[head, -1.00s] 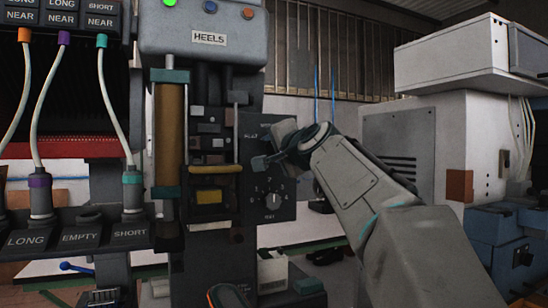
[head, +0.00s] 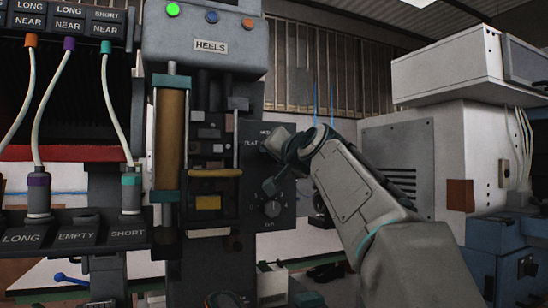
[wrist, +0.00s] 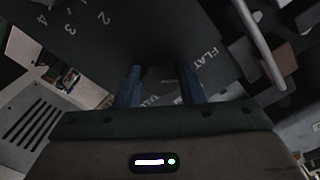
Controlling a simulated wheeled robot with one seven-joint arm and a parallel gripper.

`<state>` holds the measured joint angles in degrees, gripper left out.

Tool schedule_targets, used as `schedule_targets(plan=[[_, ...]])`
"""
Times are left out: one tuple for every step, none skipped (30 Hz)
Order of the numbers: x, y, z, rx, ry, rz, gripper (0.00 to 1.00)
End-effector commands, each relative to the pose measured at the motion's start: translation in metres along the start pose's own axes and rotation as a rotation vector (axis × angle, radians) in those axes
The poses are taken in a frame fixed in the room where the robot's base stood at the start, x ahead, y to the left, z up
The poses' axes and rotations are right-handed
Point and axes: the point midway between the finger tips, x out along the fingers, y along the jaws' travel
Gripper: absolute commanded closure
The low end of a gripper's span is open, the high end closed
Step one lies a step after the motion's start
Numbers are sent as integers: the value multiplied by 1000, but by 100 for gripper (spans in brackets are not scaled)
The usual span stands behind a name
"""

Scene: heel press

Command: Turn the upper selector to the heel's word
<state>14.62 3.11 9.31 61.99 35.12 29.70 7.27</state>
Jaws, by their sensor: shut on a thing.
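The dark selector panel (head: 251,205) is on the right side of the heel press. My gripper (head: 270,187) is in front of its upper part and hides the upper selector in the head view. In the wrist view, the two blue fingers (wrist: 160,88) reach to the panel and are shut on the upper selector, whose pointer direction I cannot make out. The word FLAT (wrist: 208,62) shows right of the fingers, and TALL (wrist: 158,99) shows between them. In the head view, FLAT (head: 250,142) is left of my wrist, with another partly covered word above.
The lower numbered dial (head: 272,208) is close below my gripper. The press column has a yellow block (head: 208,202) in its opening and a HEELS plate (head: 209,46) above. A rack with cables and LONG, EMPTY and SHORT labels (head: 77,236) stands left. A grey machine (head: 410,165) stands right.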

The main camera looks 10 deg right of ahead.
Motion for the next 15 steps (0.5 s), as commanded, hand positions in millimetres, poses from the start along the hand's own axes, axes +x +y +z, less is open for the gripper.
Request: schedule_targets(plan=[[1, 2, 2, -2, -6, 3, 88], [1, 2, 2, -3, -6, 3, 88], [1, 2, 2, -3, -6, 3, 88], [1, 2, 2, -3, -7, 3, 88], [1, 2, 2, -3, -7, 3, 88], [1, 2, 2, -3, -7, 3, 88], [1, 2, 2, -2, -7, 3, 88], [1, 2, 2, -2, -7, 3, 88], [1, 2, 2, -2, -7, 3, 62], [1, 2, 2, -2, -6, 3, 54], [1, 2, 2, -2, -6, 3, 46], [1, 2, 2, -2, -5, 3, 43], [1, 2, 2, -2, -5, 3, 43], [1, 1, 2, -2, -5, 3, 43], [1, 1, 2, -2, -4, 2, 43]])
